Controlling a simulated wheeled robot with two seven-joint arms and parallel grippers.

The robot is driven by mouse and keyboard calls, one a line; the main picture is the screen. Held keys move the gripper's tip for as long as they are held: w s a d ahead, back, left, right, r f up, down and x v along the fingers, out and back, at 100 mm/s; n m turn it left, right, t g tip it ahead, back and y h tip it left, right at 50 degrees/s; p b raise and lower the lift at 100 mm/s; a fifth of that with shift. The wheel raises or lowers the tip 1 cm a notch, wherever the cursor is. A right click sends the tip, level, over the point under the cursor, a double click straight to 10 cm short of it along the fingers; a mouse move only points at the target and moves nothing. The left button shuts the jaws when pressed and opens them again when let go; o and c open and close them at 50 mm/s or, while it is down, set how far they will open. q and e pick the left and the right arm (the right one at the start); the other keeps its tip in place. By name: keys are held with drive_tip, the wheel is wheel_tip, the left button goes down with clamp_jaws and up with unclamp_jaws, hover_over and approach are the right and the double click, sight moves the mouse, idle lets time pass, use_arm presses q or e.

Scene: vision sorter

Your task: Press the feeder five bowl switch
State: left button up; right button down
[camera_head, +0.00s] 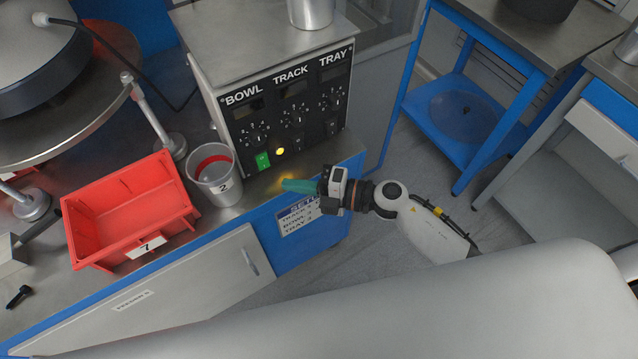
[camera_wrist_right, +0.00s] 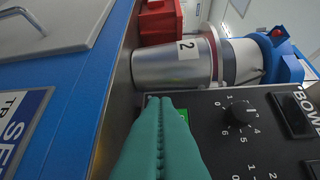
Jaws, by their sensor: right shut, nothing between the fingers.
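The control box panel (camera_head: 290,105) carries columns labelled BOWL, TRACK and TRAY, each with a knob. The bowl switch (camera_head: 262,160) is a green rocker under the BOWL knob, beside a lit yellow lamp (camera_head: 280,152). My right gripper (camera_head: 284,185) has teal fingers, shut and empty, in front of the panel's lower part. In the right wrist view its closed fingertips (camera_wrist_right: 160,100) lie over the green switch (camera_wrist_right: 185,113) and hide part of it; I cannot tell whether they touch. In the head view a gap shows between fingertips and switch. My left gripper is not in view.
A metal cup marked 2 (camera_head: 215,180) stands left of the panel, with a red bin marked 7 (camera_head: 130,212) further left. A round feeder (camera_head: 50,60) is at the upper left. Open floor lies right of the bench.

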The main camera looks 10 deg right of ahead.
sight(262, 169)
drive_tip(key=w, duration=0.1)
drive_tip(key=w+a, duration=0.2)
drive_tip(key=shift+w+a+f, duration=0.2)
drive_tip(key=shift+a+f, duration=0.05)
drive_tip(key=shift+w+a+f, duration=0.1)
drive_tip(key=shift+w+a, duration=0.05)
drive_tip(key=shift+w, duration=0.5)
drive_tip(key=shift+w+a, duration=0.1)
drive_tip(key=shift+w, duration=0.1)
drive_tip(key=shift+f, duration=0.1)
